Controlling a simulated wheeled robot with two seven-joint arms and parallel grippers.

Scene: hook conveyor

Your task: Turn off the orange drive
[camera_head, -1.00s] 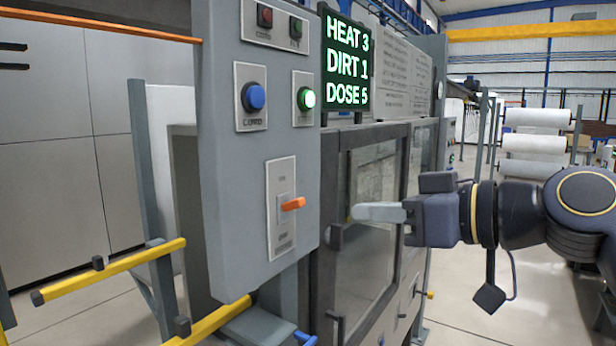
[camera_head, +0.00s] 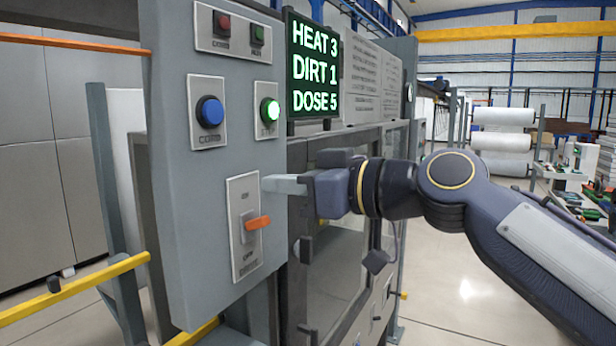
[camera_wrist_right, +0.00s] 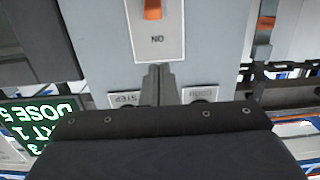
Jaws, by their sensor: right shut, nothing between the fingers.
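The orange drive switch is a short orange lever (camera_head: 258,222) on a light plate (camera_head: 243,262), low on the grey control panel (camera_head: 180,255). The lever sticks out from the middle of its plate. My right gripper (camera_head: 268,183) is shut and empty, its tips close to the panel just above and right of the lever. In the right wrist view the lever (camera_wrist_right: 153,10) shows at the top edge, partly cut off, beyond the shut fingertips (camera_wrist_right: 158,70). The label "ON" is between lever and fingers. My left gripper is not in view.
A blue button (camera_head: 210,112) and a lit green button (camera_head: 269,110) sit above the switch. A display (camera_head: 314,65) reads HEAT 3, DIRT 1, DOSE 5. Yellow rails (camera_head: 75,288) stand at lower left.

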